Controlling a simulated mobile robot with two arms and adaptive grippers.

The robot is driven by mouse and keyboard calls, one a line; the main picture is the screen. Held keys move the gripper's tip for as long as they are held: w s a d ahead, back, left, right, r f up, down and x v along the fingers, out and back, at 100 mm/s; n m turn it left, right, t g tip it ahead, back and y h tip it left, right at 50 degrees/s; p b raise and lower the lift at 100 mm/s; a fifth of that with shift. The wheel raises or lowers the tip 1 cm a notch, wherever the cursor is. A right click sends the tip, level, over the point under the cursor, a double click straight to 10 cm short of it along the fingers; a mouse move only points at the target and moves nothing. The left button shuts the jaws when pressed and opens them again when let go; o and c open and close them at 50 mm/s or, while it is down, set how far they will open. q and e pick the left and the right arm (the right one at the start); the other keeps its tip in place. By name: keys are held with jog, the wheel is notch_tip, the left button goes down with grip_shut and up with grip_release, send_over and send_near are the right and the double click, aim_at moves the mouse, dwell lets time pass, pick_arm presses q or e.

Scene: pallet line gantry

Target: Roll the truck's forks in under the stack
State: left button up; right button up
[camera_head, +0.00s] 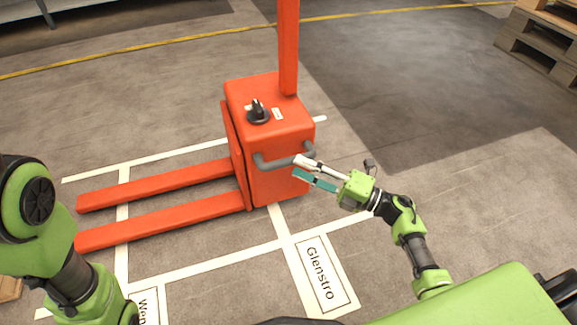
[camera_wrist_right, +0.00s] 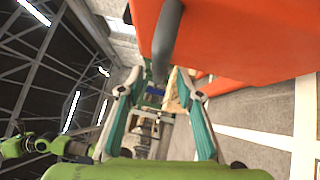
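The orange pallet truck (camera_head: 270,145) stands on the floor with its two forks (camera_head: 165,205) pointing left, and its mast rises at the back. A grey bar handle (camera_head: 283,162) curves out from the body's near side. My right gripper (camera_head: 301,168) is at the handle's right end, its fingers apart. In the right wrist view the grey handle (camera_wrist_right: 167,40) comes down towards the gap between the fingertips (camera_wrist_right: 158,88); I cannot tell whether they touch. My left arm shows at the left, but its gripper is out of view. Wooden pallets are stacked (camera_head: 540,45) at the upper right.
White floor lines run under and around the truck, with a label reading "Glenstro" (camera_head: 322,278) in front. A bit of wood (camera_head: 9,289) shows at the lower left edge. A yellow line (camera_head: 150,55) crosses the floor behind.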

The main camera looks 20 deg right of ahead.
aim_at(288, 162)
jog(key=shift+b+x, duration=0.6)
jog(key=shift+x, duration=1.75)
grip_shut()
jog(key=shift+a, duration=0.1)
